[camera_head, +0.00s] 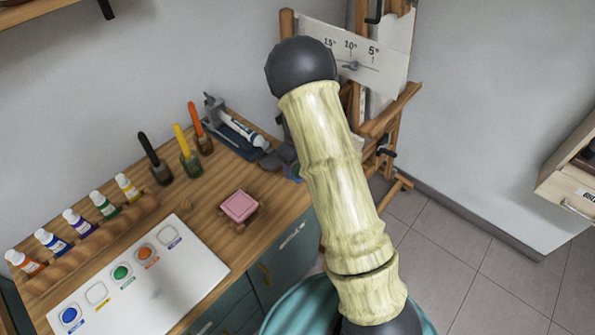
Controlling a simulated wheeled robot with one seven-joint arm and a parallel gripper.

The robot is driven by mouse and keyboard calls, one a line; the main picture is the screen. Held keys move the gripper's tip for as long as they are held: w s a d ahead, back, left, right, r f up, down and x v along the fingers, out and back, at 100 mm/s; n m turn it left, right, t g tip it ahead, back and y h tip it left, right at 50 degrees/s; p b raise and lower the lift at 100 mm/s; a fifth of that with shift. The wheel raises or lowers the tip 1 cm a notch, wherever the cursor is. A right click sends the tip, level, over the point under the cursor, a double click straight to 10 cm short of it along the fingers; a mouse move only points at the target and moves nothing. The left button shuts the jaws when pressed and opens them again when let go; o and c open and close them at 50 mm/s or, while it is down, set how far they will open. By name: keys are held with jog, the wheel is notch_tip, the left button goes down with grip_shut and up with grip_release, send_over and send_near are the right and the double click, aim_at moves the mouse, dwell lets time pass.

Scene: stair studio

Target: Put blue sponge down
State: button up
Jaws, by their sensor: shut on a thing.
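My gripper (284,160) shows only in part, as dark grey pieces behind my pale bamboo-patterned arm, at the right end of the wooden counter. A small blue-purple patch beneath it looks like the blue sponge (293,173), held by the gripper. Most of the sponge and the fingertips are hidden by the arm, so I cannot tell whether the sponge touches the counter.
The wooden counter (205,188) holds a pink sponge (240,206) on a small stand, a white palette board (180,280), several paint bottles (103,204), brushes in jars (189,155) and a tube in a blue tray (240,133). An easel (385,125) stands behind.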

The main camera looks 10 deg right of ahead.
jog(key=shift+f, duration=0.2)
jog(key=shift+f+p, duration=0.3)
jog(key=shift+f, duration=1.5)
jog(key=shift+f, duration=0.15)
jog(key=o, duration=1)
jog(key=shift+c, duration=0.2)
notch_tip(320, 180, up, 12)
jog(key=shift+r+b, duration=0.2)
jog(key=shift+b, duration=0.8)
